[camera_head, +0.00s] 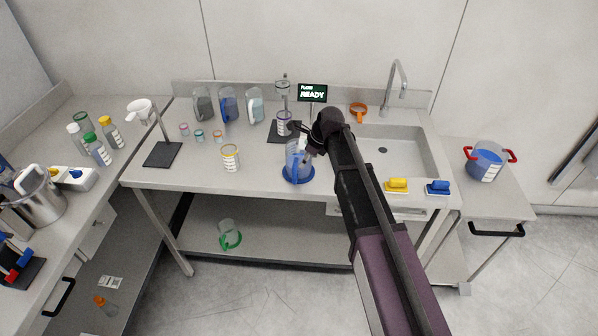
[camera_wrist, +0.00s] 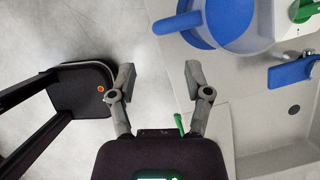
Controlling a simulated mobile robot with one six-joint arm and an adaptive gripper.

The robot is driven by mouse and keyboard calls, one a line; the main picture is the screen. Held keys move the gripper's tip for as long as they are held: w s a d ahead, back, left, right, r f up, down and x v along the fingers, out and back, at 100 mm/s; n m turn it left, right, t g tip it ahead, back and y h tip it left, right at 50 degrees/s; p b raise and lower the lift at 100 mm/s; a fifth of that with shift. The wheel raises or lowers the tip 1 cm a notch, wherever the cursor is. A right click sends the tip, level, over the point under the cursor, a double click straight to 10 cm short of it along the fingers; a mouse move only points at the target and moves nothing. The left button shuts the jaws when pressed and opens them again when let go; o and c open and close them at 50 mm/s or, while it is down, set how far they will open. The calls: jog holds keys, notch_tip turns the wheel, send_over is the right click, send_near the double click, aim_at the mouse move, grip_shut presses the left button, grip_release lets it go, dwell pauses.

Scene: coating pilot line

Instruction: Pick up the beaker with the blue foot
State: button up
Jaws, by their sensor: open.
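The beaker with the blue foot (camera_head: 298,176) stands upright on the bench near its front edge in the head view. It is clear, with a wide blue base and a blue strip on its side. My gripper (camera_head: 311,142) is at the beaker's upper right in that view, partly overlapping it; whether they touch cannot be told. In the wrist view my gripper (camera_wrist: 158,80) has its two fingers wide apart with nothing between them. A clear and blue round vessel (camera_wrist: 235,25), apparently this beaker, lies at the upper right, outside the fingers.
A yellow-ringed beaker (camera_head: 230,158) stands to the left, with a stand (camera_head: 162,153) beyond. Several jugs line the back, including a dark one (camera_head: 203,104). A sink (camera_head: 400,150) is to the right. A green-footed beaker (camera_head: 229,236) sits on the lower shelf.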

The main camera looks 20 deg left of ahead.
jog(key=b, duration=0.4)
send_over(294, 183)
jog(key=d, duration=0.2)
jog(key=shift+w+a+f, duration=0.1)
jog(key=shift+w+f, duration=0.1)
jog(key=shift+f, duration=1)
jog(key=shift+w+f, duration=0.2)
jog(key=shift+f, duration=1)
jog(key=shift+b+x, duration=2.5)
jog(key=shift+x, duration=0.1)
grip_shut()
